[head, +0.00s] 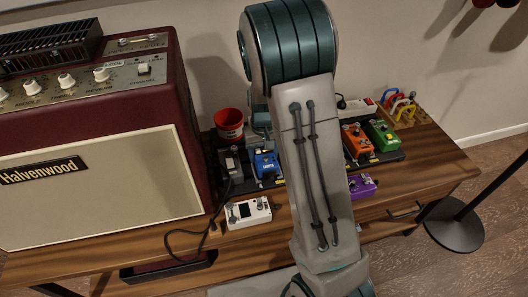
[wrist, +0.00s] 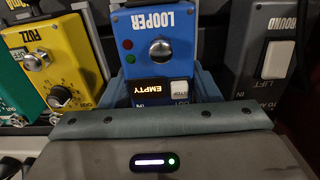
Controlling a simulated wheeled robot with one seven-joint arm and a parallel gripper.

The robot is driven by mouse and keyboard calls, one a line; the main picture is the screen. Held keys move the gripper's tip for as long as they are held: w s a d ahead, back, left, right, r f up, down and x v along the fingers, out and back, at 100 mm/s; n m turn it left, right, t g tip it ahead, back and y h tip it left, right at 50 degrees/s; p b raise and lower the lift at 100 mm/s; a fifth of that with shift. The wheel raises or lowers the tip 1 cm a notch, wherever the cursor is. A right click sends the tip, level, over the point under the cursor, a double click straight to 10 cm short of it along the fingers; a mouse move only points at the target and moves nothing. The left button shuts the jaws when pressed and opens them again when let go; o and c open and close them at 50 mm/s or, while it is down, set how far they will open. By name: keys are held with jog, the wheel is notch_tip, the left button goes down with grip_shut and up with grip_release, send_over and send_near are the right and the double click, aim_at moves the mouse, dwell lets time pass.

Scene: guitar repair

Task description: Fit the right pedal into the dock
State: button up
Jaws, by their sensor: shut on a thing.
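The blue LOOPER pedal (wrist: 160,38) is between the blue-grey fingers of my gripper (wrist: 163,84) in the wrist view, with its lettering upside down. My gripper is shut on it. In the head view the blue pedal (head: 267,166) is at the left part of the dark pedalboard (head: 392,156), just right of a grey box. I cannot tell whether it is fully seated or slightly raised. The grey box, marked GROUND LIFT, is beside it in the wrist view (wrist: 268,55). A yellow FUZZ pedal (wrist: 52,55) is on its other side. My arm hides the middle of the board.
An orange pedal (head: 357,140) and a green pedal (head: 382,134) sit on the board's right. A purple pedal (head: 362,186) and a white pedal (head: 248,212) lie in front. A red cup (head: 229,124) stands behind, and a large amplifier (head: 90,180) bounds the left.

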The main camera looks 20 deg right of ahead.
jog(key=o, duration=1.7)
jog(key=shift+f, duration=0.1)
jog(key=shift+r+p, duration=3.15)
jog(key=shift+r, duration=0.9)
